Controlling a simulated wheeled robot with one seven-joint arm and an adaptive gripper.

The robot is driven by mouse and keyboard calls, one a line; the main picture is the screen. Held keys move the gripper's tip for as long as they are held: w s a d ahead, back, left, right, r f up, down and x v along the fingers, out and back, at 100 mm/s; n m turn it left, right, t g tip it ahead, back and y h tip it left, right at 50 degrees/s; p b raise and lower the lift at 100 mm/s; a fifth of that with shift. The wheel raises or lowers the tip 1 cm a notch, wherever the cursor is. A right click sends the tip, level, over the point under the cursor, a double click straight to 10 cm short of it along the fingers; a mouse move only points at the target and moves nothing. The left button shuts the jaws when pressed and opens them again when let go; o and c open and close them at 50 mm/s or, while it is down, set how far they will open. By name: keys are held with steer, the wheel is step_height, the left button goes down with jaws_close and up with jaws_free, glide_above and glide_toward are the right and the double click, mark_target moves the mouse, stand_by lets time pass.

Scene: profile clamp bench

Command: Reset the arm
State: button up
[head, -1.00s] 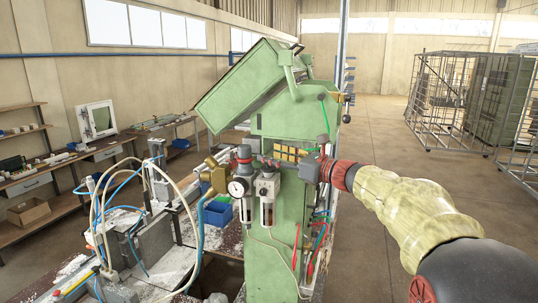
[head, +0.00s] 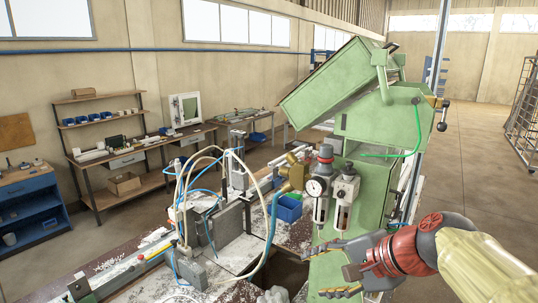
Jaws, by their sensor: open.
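My arm reaches in from the lower right. My gripper (head: 326,270) points left with its two fingers spread apart and nothing between them. It appears in front of the lower part of the green machine (head: 410,124), below the pressure gauge (head: 317,187) and the grey filter unit (head: 343,198). I cannot tell how far it is from the machine, and its surface behind the fingers is partly hidden.
A clamp fixture (head: 227,240) with looping hoses stands left of the gripper, beside a blue bin (head: 287,208). Shelving (head: 105,99) and a blue cabinet (head: 30,208) line the left wall. Open floor (head: 480,150) lies behind at right, near a wire cage (head: 525,115).

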steer(key=s+d+f+n+g+h, duration=0.1)
steer(key=s+d+f+n+h, duration=0.25)
steer(key=s+f+n, duration=0.4)
steer(key=s+d+f+n+h, duration=0.3)
steer(key=s+d+f+n, duration=0.15)
steer(key=s, duration=0.55)
step_height(320, 180, down, 25)
steer(key=b, duration=2.7)
steer(key=shift+w+a, duration=0.2)
steer(key=shift+w, duration=0.15)
steer(key=shift+c, duration=0.5)
stand_by(0.3)
